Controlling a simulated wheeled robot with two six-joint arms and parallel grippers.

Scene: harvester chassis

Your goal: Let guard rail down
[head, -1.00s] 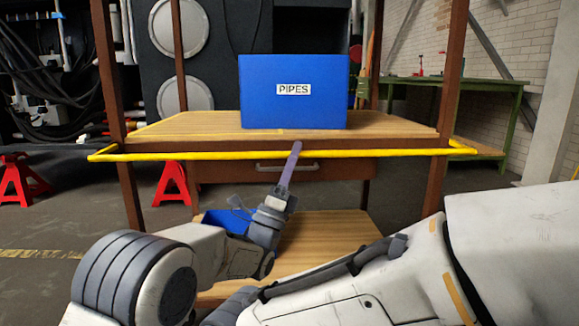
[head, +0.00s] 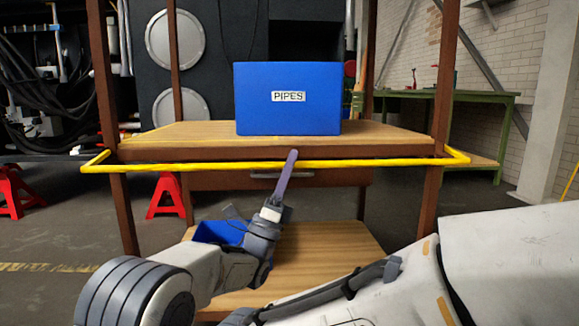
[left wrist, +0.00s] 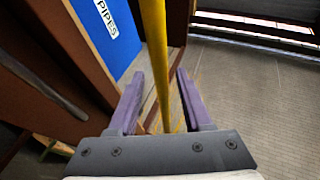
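The yellow guard rail (head: 200,167) runs level across the front of the wooden shelf (head: 385,139), with its ends bending back to the brown posts. My left gripper (head: 291,155) reaches up at the rail's middle, its purple fingertips slightly above the rail in the picture. In the left wrist view the rail (left wrist: 153,35) passes between the two spread fingers (left wrist: 160,74), apart from both of them. My right arm crosses the lower right of the head view, but its gripper is not visible.
A blue box labelled PIPES (head: 288,115) stands on the upper shelf behind the rail. A drawer with a handle (head: 281,175) is below. A blue bin (head: 219,232) sits on the lower shelf. Red stands (head: 164,197) and a green workbench (head: 480,97) are farther back.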

